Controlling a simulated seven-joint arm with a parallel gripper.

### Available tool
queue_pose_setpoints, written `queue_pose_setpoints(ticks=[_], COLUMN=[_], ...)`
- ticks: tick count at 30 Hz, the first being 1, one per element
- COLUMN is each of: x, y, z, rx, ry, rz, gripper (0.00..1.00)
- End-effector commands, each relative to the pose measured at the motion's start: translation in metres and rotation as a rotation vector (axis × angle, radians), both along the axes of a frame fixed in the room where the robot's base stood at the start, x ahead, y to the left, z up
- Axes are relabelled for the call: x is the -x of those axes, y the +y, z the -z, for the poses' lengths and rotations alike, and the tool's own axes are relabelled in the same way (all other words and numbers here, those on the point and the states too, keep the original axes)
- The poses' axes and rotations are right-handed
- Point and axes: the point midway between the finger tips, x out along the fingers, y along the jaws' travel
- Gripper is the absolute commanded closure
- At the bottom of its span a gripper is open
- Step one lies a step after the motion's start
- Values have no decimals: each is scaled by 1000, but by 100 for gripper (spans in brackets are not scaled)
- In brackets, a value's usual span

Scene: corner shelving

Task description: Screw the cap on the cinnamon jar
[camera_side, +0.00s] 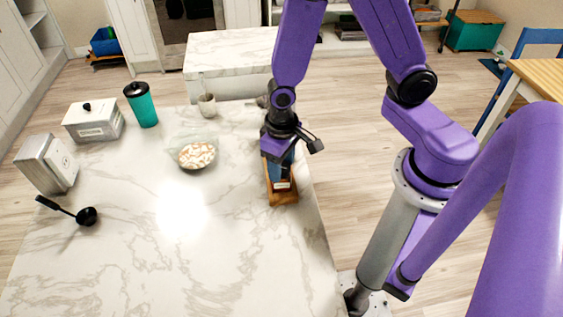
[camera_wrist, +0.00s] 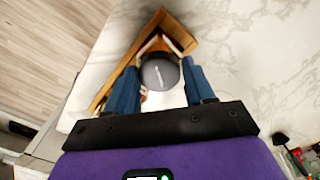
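A round dark grey cap or lid (camera_wrist: 160,74) with small light lettering sits between the two blue fingers of my gripper (camera_wrist: 160,68) in the wrist view. The fingers lie close against both its sides; I cannot tell whether they press on it. In the side view my gripper (camera_side: 283,160) points down over a wooden holder (camera_side: 284,197) near the table's right edge. The holder also shows in the wrist view (camera_wrist: 182,32). A jar body is mostly hidden, so I cannot tell whether the cap sits on it.
The marble table (camera_side: 185,255) is clear in front. A bowl of pale food (camera_side: 197,155), a teal tumbler (camera_side: 141,105), a white box (camera_side: 94,122), a silver canister (camera_side: 47,164) and a black ladle (camera_side: 86,216) stand or lie to the left. A small cup (camera_side: 207,105) is behind.

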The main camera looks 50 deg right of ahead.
Motion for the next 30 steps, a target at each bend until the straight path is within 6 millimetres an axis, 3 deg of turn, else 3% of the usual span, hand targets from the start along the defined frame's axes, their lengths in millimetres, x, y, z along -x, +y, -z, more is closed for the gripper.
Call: queue_pose_setpoints(ticks=[1, 2, 14, 30], x=[0, 0, 0, -1], y=[0, 0, 0, 1], z=[0, 0, -4, -70], rx=[0, 0, 0, -4], ry=[0, 0, 0, -5], rz=[-3, -4, -4, -4], gripper=[29, 22, 22, 22])
